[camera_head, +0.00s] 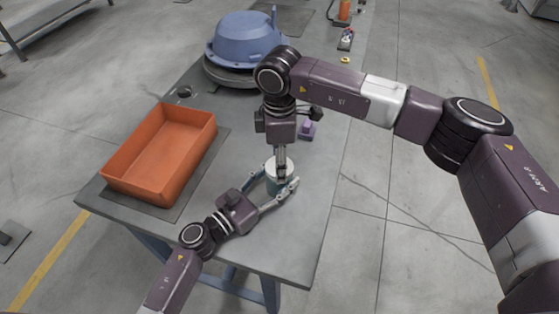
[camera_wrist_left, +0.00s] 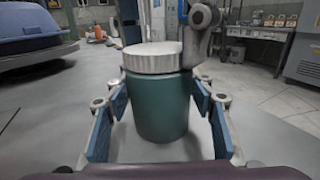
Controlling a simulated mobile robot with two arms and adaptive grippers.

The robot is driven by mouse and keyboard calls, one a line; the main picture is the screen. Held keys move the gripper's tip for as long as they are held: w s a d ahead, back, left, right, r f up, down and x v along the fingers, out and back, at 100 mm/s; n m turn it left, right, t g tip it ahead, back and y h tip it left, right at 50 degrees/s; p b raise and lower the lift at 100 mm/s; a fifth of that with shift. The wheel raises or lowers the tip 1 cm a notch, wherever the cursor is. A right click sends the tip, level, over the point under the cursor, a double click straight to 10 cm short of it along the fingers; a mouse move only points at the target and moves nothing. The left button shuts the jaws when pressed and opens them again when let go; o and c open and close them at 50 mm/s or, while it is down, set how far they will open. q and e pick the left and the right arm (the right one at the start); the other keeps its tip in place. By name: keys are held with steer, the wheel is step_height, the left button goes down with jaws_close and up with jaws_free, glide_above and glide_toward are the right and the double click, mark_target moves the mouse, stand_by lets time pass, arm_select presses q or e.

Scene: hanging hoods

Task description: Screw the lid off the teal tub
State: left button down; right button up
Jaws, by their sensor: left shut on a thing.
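The teal tub (camera_head: 272,187) stands upright near the table's right edge, with a pale metal lid (camera_head: 269,166) on top. In the left wrist view the tub (camera_wrist_left: 160,105) and its ridged silver lid (camera_wrist_left: 152,58) fill the middle. My left gripper (camera_head: 278,181) is shut on the tub's body, one finger on each side. My right gripper (camera_head: 281,161) points straight down at the lid. One of its fingers (camera_wrist_left: 199,22) shows at the lid's right rim in the left wrist view. Its other finger is not clear, so I cannot tell whether it grips the lid.
An orange tray (camera_head: 124,175) lies on a dark mat at the table's left. A blue domed housing (camera_head: 245,38) sits on a dark disc at the back. The table (camera_head: 270,237) is bare in front.

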steer(key=shift+c, duration=1.1)
steer(key=n, duration=0.3)
steer(key=shift+n, duration=0.4)
steer(key=n, duration=0.3)
steer(key=shift+n, duration=0.4)
steer(key=n, duration=0.3)
steer(key=shift+w+n, duration=0.1)
steer(key=shift+n, duration=0.3)
steer(key=n, duration=0.3)
steer(key=shift+r+n, duration=0.1)
steer(key=shift+n, duration=0.2)
steer(key=n, duration=0.3)
steer(key=shift+n, duration=0.4)
steer(key=n, duration=0.3)
steer(key=shift+n, duration=0.4)
steer(key=n, duration=0.3)
steer(key=shift+n, duration=0.3)
steer(key=n, duration=0.3)
steer(key=shift+n, duration=0.4)
steer(key=n, duration=0.5)
steer(key=shift+n, duration=0.3)
steer(key=n, duration=0.5)
steer(key=shift+n, duration=0.3)
steer(key=n, duration=0.5)
steer(key=shift+n, duration=0.3)
steer(key=n, duration=0.3)
steer(key=shift+n, duration=0.4)
steer(key=n, duration=0.3)
steer(key=shift+n, duration=0.3)
